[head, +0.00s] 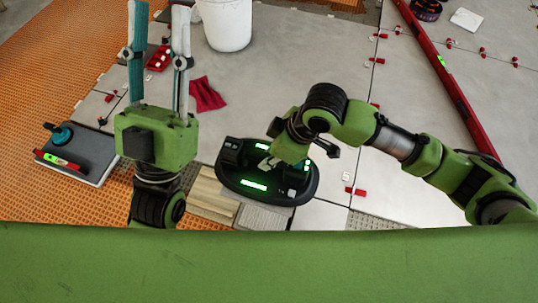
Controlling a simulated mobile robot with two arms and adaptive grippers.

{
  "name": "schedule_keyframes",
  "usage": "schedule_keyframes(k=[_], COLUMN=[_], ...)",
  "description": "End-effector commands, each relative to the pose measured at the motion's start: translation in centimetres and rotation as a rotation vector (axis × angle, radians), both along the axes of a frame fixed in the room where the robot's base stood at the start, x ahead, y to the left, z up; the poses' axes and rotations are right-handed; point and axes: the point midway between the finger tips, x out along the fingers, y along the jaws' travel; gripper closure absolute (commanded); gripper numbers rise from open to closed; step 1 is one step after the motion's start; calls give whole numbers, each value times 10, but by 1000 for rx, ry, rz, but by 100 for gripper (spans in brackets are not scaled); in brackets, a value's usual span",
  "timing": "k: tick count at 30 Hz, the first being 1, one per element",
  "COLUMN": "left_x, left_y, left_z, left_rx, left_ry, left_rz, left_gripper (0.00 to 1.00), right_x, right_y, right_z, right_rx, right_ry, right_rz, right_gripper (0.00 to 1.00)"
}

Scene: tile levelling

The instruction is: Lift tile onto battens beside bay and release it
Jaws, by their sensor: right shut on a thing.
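A black oval device (232,183) with several lit green panels sits at lower centre, just beyond my green body edge. My right gripper (278,158) points down onto its middle and is shut on it; the fingertips are mostly hidden. Pale wooden battens (208,194) lie left of the device, partly covered by it. A grey ribbed patch (262,218) shows in front of it.
Laid grey tiles (310,55) with red clips cover the floor behind. A long red level (447,75) lies at right. A white bucket (226,25), a red cloth (207,95) and a red tray (159,58) stand beyond. A dark slab (95,165) with tools lies on orange matting at left.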

Motion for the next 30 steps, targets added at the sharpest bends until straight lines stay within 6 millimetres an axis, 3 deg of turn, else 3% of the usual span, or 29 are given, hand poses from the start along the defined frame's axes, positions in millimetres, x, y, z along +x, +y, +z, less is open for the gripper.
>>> schedule_keyframes(k=[30], left_x=[38], left_y=[-5], left_z=[-32], left_rx=[69], left_ry=[228], left_rz=[14], left_gripper=[69], right_x=[2], right_y=[2], right_z=[11], right_rx=[7], right_ry=[-6], right_rz=[1], right_gripper=[100])
